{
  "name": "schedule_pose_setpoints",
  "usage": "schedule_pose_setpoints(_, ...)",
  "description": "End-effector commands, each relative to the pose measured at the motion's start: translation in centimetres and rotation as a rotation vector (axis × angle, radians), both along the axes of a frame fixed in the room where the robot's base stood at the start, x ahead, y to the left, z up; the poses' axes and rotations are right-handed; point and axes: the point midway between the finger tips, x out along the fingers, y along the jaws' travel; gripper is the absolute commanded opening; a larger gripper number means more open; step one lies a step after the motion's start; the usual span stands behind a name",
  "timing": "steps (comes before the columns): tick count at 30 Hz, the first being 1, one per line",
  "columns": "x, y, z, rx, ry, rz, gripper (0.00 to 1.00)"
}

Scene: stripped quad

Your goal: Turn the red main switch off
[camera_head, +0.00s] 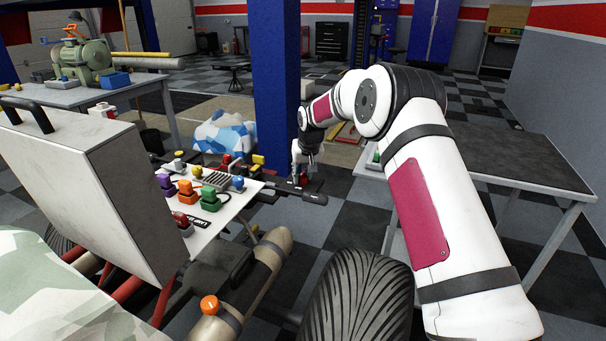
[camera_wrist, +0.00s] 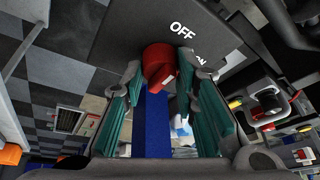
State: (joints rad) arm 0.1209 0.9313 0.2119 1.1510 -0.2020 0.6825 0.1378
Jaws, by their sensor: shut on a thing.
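The red main switch (camera_wrist: 158,62) is a round red knob with a raised grip on a dark plate (camera_wrist: 125,35), seen in the wrist view. A white OFF label is printed on the plate beside the knob, and an ON label is partly covered by a finger. My gripper (camera_wrist: 161,68) has its teal-padded fingers on both sides of the knob and is shut on it. In the head view my gripper (camera_head: 303,177) is small, reaching down at the right end of a dark bar, with a bit of red at its tips. The knob's exact angle is hard to tell.
Left of my gripper, a white panel (camera_head: 214,214) carries several coloured knobs and connectors. A blue post (camera_head: 275,90) stands close behind. A black tyre (camera_head: 357,292) is in front, and a grey table (camera_head: 500,160) is at right. Checkered floor lies open behind.

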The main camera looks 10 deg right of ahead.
Motion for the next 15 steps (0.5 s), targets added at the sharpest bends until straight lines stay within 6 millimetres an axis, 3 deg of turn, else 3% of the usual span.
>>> schedule_pose_setpoints(5,0.07,0.25,0.07,0.002,-0.002,0.002,0.00)
schedule_pose_setpoints(6,0.06,0.26,0.07,0.002,-0.002,0.003,0.36)
schedule_pose_setpoints(8,0.05,0.24,0.06,0.002,-0.002,0.002,0.46)
schedule_pose_setpoints(15,0.01,0.11,0.02,0.001,0.000,0.000,0.46)
